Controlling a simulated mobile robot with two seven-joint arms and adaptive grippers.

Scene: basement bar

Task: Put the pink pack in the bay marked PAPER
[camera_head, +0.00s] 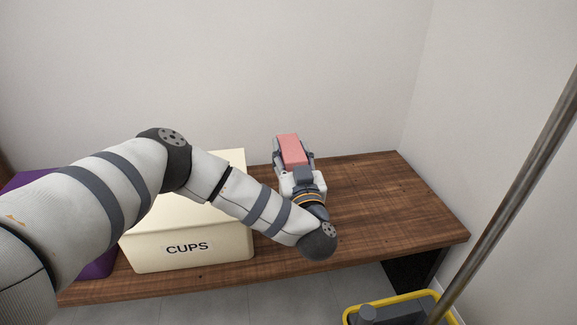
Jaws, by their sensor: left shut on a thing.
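The pink pack (290,146) is in my left gripper (293,155), towards the back of the wooden table. My left gripper is shut on the pack, with a finger on each side of it. The pack's near end is hidden by the gripper. From this view I cannot tell whether the pack touches the table. A cream bay (188,249) marked CUPS stands to the left, partly behind my left arm. I see no PAPER label. My right gripper is not in view.
A purple bay (98,265) stands left of the cream one, mostly hidden by my arm. The wooden table (390,205) is bare on the right. A yellow-rimmed object (405,297) with a slanting metal pole (505,200) stands at the front right.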

